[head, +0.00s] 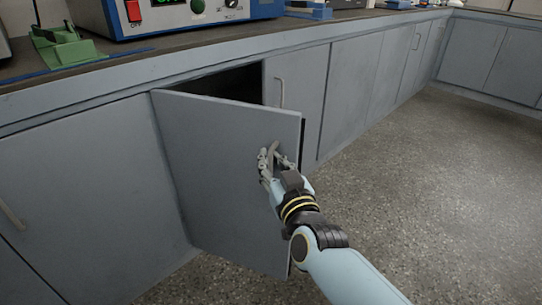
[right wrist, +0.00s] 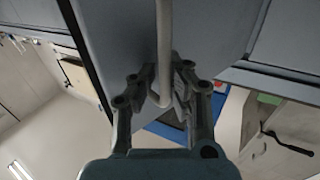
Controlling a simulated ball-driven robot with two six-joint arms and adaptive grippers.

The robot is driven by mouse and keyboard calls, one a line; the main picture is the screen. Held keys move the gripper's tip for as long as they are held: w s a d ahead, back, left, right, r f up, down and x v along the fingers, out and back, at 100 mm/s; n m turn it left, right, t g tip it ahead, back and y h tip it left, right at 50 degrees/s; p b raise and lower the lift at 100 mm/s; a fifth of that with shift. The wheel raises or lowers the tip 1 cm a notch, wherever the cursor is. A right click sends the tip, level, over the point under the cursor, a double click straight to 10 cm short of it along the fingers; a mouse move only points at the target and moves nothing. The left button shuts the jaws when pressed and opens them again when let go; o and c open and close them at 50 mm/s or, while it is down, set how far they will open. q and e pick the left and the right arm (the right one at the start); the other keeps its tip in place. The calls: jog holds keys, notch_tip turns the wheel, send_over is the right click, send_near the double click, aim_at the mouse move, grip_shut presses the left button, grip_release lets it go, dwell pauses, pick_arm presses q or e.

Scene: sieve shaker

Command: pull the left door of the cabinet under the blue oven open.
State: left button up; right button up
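The left cabinet door (head: 225,165) under the blue oven (head: 175,14) is partly open. It is hinged at its left and its right edge stands out from the cabinet, with a dark gap (head: 235,84) behind its top. My right gripper (head: 272,158) is at the door's front near its free edge, its fingers on both sides of the handle (head: 273,147). In the right wrist view the pale handle bar (right wrist: 164,45) runs between the fingers (right wrist: 163,80), which close in on it. My left gripper is not in view.
The right door (head: 296,95) beside the opening is closed, with its own handle. Other closed grey cabinets (head: 90,190) line the wall. A green device (head: 66,45) stands on the counter. The speckled floor (head: 430,190) to the right is clear.

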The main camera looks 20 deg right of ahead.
jog(key=shift+o, duration=1)
jog(key=shift+w+d+f, duration=0.3)
jog(key=shift+d+f, duration=0.15)
jog(key=shift+o, duration=0.9)
jog(key=shift+d, duration=0.1)
jog(key=shift+a+r, duration=0.15)
jog(key=shift+a, duration=0.1)
jog(key=shift+s, duration=0.1)
jog(key=s, duration=0.7)
jog(key=shift+s+a, duration=0.4)
